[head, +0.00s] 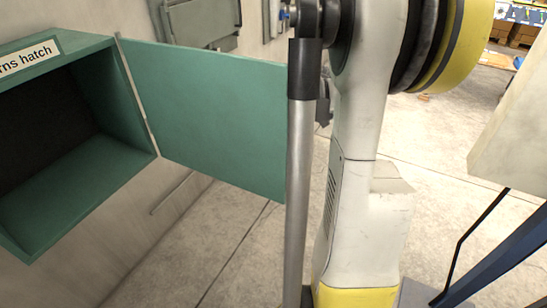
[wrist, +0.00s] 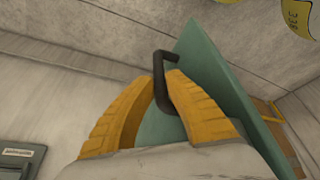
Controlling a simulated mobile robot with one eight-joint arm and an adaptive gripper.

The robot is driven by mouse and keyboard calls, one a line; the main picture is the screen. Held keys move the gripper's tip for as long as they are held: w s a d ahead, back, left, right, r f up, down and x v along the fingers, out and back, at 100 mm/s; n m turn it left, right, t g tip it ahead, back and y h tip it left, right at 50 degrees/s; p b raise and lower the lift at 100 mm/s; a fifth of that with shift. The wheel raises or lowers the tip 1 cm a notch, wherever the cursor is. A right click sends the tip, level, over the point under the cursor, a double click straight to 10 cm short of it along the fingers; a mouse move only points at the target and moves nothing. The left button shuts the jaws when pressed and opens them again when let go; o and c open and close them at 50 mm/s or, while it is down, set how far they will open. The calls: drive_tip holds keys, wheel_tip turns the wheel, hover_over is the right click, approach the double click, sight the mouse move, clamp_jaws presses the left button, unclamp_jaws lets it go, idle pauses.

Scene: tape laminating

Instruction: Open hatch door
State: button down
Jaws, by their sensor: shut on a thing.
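The green hatch door (head: 215,115) stands swung wide open on its hinge side in the head view. It sticks out to the right from the green hatch box (head: 100,165), whose dark inside is exposed. In the wrist view the door (wrist: 205,75) appears edge-on, with a black bent handle (wrist: 161,62) on its face. My gripper (wrist: 158,88), with yellow ribbed fingers, is shut on this handle, one finger on each side. In the head view my gripper is hidden behind my arm, and the door's right edge is partly covered.
A grey wall (head: 165,200) carries the hatch, with a grey-green box (head: 205,20) beyond it. The concrete floor (head: 240,240) below the door is clear. A pale block (head: 515,135) and a dark blue bar (head: 500,260) are at the right.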

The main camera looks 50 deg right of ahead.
drive_tip(key=shift+w, duration=0.3)
drive_tip(key=c, duration=1.4)
unclamp_jaws()
drive_tip(key=shift+w+a, duration=0.1)
drive_tip(key=shift+c, duration=0.2)
drive_tip(key=shift+o, duration=0.3)
drive_tip(key=shift+w+a+f, duration=0.1)
drive_tip(key=shift+w, duration=0.1)
drive_tip(key=shift+s, duration=0.15)
drive_tip(key=shift+s+r, duration=0.1)
drive_tip(key=shift+r, duration=0.25)
drive_tip(key=v, duration=1.1)
drive_tip(key=shift+d+r, duration=0.15)
drive_tip(key=shift+d, duration=0.05)
